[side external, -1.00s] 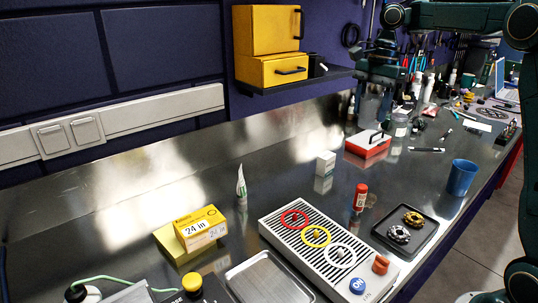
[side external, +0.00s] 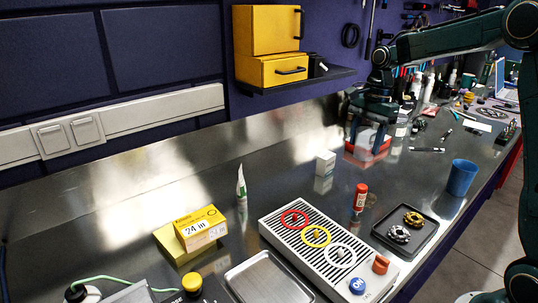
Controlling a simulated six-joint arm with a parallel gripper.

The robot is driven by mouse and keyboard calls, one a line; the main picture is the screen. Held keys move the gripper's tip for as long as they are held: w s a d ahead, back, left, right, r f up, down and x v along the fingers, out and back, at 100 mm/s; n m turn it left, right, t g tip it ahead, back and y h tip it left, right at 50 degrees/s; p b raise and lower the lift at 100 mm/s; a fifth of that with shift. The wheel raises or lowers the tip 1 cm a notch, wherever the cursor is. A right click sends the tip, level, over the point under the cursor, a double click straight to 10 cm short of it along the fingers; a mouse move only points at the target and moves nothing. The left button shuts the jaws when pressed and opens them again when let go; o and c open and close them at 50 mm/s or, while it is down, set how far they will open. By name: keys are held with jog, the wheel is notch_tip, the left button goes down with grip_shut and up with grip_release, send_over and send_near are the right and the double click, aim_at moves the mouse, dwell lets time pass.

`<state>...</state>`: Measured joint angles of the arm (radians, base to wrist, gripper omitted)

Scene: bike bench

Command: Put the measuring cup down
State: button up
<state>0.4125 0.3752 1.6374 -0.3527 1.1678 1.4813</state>
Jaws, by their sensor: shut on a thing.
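My gripper (side external: 366,138) points down at the back of the bench, in front of the red box (side external: 358,154) and partly hiding it. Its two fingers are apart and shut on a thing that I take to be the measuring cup. The cup is too small and pale here to make out clearly against the white top of the red box. I cannot tell whether its base touches the bench.
A small white box (side external: 325,160) stands left of my gripper. A blue cup (side external: 462,177) stands at the right edge. Jars and bottles (side external: 428,88) crowd the bench behind. A slatted tray with rings (side external: 285,236) and a red bottle (side external: 360,198) are nearer.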

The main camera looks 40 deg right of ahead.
jog(key=shift+f, duration=5.45)
jog(key=shift+f, duration=0.15)
jog(key=o, duration=0.9)
jog(key=shift+o, duration=0.2)
jog(key=r, duration=0.4)
jog(key=d+r, duration=0.1)
jog(key=r, duration=0.6)
jog(key=shift+d+r, duration=0.35)
jog(key=shift+r, duration=0.25)
